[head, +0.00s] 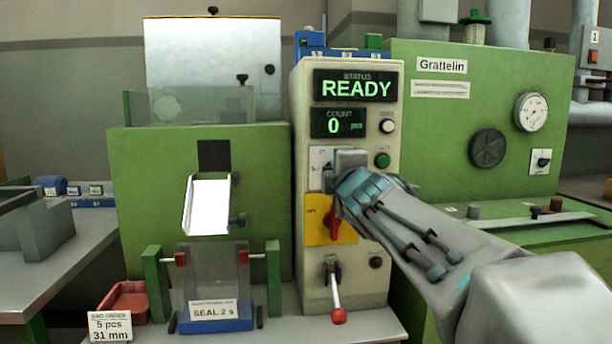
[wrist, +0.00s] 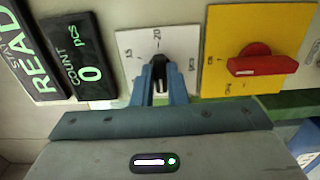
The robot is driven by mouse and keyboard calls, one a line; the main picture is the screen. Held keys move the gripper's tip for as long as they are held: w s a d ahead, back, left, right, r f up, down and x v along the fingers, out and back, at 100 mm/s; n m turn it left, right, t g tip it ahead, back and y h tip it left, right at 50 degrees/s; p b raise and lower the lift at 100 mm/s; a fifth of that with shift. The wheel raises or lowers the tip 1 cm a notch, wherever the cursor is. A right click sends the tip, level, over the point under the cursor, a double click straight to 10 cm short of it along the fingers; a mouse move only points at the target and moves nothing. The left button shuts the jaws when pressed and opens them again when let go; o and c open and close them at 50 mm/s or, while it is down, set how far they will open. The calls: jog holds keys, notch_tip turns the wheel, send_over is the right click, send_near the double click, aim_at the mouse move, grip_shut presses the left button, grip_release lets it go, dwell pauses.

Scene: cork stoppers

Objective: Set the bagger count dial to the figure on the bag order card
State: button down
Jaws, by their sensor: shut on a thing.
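The bag order card (head: 110,326) reads "5 pcs" and "31 mm" and stands at the lower left. The dial's white plate (head: 319,158) is on the cream control column, below the count display (head: 338,122), which shows 0 pcs. In the wrist view the dial's dark knob (wrist: 158,61) sits on the white plate with small figures around it, one at the top looking like 20. My gripper (head: 342,184) is shut on this knob, its two blue fingers (wrist: 160,78) on either side. The fingers hide part of the knob, and its exact setting is unclear.
Beside the dial is a yellow plate with a red rotary switch (wrist: 257,62). A red-tipped lever (head: 336,300) hangs below. The status display (head: 356,87) reads READY. A bag holder (head: 213,312) marked "SEAL 2 s" stands left.

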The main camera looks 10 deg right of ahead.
jog(key=shift+f, duration=0.1)
dwell(0.3)
jog(key=c, duration=1.4)
grip_release()
jog(key=shift+c, duration=0.2)
jog(key=shift+s, duration=0.1)
